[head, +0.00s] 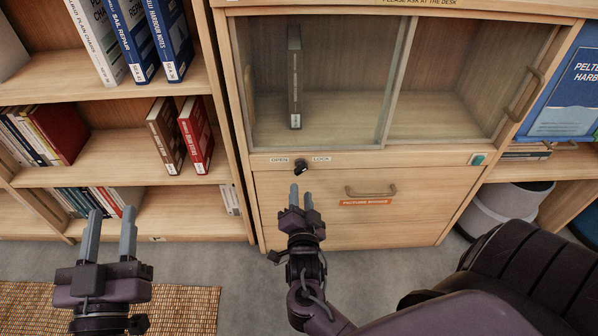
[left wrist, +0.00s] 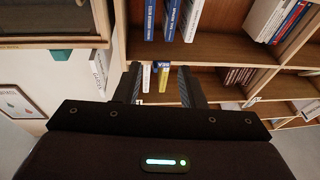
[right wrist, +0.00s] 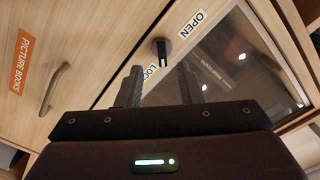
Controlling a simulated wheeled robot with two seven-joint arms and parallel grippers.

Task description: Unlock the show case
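The show case (head: 420,160) is a wooden cabinet with sliding glass doors and a dark book standing inside. Below the glass, a black lock knob (head: 302,166) sits between OPEN and LOCK labels. The knob also shows in the right wrist view (right wrist: 161,50), between the same labels. My right gripper (head: 301,194) is open and empty, just below the knob in the head view and apart from it; its fingers point toward the lock rail. My left gripper (head: 109,232) is open and empty, over the floor in front of the left bookshelf.
A drawer handle (head: 371,191) and an orange PICTURE BOOKS label (head: 365,202) are on the front below the lock. A bookshelf (head: 120,204) with several books stands at left. A woven mat (head: 185,308) lies on the floor.

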